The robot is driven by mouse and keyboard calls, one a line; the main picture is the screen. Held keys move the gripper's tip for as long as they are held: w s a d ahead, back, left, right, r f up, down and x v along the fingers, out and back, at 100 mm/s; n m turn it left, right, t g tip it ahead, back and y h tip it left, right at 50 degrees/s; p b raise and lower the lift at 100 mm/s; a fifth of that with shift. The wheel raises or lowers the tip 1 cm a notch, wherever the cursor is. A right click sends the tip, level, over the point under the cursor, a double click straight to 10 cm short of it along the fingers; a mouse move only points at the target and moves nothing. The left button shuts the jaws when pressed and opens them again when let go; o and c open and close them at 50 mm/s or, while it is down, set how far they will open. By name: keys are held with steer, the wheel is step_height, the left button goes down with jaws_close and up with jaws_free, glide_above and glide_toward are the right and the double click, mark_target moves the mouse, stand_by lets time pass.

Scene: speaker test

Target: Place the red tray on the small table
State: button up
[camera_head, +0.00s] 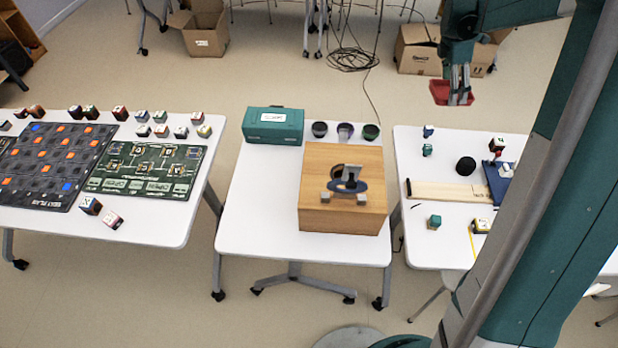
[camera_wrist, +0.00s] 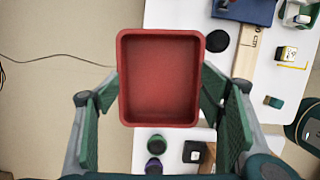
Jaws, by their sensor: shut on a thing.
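My gripper (camera_head: 459,84) is shut on the red tray (camera_head: 438,91), held in the air at the upper right of the head view, beyond the right table's far edge in the picture. In the wrist view the red tray (camera_wrist: 160,78) lies between the two green fingers, open side facing the camera, and it is empty. The middle white table (camera_head: 255,205) is the narrowest of the tables in view. It carries a wooden box (camera_head: 342,215), a teal case (camera_head: 273,126) and several small cups (camera_head: 345,131) at its back edge.
The left table (camera_head: 165,222) holds game boards. The middle table's left front is bare. Cardboard boxes (camera_head: 416,49) and cables (camera_head: 352,60) lie on the floor behind.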

steer(key=s+a+n, duration=0.2)
steer(key=a, duration=1.6)
steer(key=n+t+p, duration=0.1)
steer(key=n+t, duration=0.1)
steer(key=n, duration=0.4)
glide_above(267, 185)
step_height(267, 185, down, 10)
steer(key=shift+f+y, duration=0.4)
steer(key=shift+f, duration=0.15)
steer(key=shift+f+b, duration=0.55)
steer(key=shift+f, duration=2.6)
